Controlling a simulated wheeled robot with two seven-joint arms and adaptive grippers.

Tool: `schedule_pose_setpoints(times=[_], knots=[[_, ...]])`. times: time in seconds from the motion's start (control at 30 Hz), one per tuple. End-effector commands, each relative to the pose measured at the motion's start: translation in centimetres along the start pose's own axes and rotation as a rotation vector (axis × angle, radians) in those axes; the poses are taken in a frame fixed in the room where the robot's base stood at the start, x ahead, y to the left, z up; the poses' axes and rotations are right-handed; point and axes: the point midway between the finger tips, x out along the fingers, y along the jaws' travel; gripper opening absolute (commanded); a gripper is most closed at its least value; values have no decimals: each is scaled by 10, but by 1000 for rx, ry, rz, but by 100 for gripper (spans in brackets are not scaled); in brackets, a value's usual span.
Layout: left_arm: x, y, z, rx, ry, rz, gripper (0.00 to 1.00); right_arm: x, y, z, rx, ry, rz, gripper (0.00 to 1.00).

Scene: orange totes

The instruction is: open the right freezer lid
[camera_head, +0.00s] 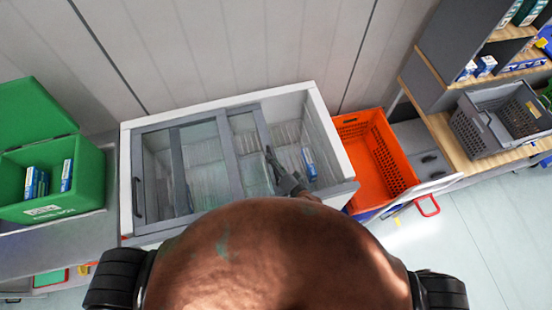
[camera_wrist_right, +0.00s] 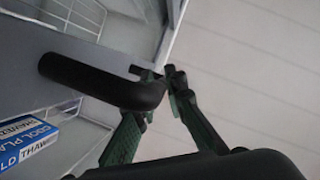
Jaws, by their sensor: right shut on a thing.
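The white freezer (camera_head: 325,130) has sliding glass lids in grey frames. The right lid (camera_head: 262,128) lies left of the freezer's right end, partly overlapping the left lid (camera_head: 180,165). The right part of the freezer is uncovered. My right gripper (camera_head: 272,158) is at the right lid's edge, by its handle. In the right wrist view, the right gripper (camera_wrist_right: 162,76) is shut on the end of the black handle (camera_wrist_right: 95,80), which is fixed to the grey lid frame (camera_wrist_right: 40,55). My left gripper is not in view.
A blue-and-white box (camera_head: 308,163) lies inside the uncovered part among wire dividers; it also shows in the wrist view (camera_wrist_right: 28,143). An orange tote (camera_head: 385,165) stands right of the freezer. A green tote (camera_head: 85,190) stands left. A grey crate (camera_head: 490,120) sits on the right shelf.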

Motion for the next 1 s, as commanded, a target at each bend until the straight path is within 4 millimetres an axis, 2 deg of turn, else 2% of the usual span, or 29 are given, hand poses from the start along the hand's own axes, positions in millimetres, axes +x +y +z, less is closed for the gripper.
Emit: schedule_pose_setpoints(times=[0.2,0.23,0.47,0.77,0.87,1.0], knots=[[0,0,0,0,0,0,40,0,-1,1,1,-1,-1,0],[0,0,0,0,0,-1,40,0,0,0,1,-1,-1,12],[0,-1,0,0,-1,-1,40,0,0,0,1,0,0,28],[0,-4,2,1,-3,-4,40,-2,1,0,0,1,1,29],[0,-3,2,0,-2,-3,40,-9,2,0,-1,1,2,29],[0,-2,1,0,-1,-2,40,-33,2,0,-1,1,3,29]])
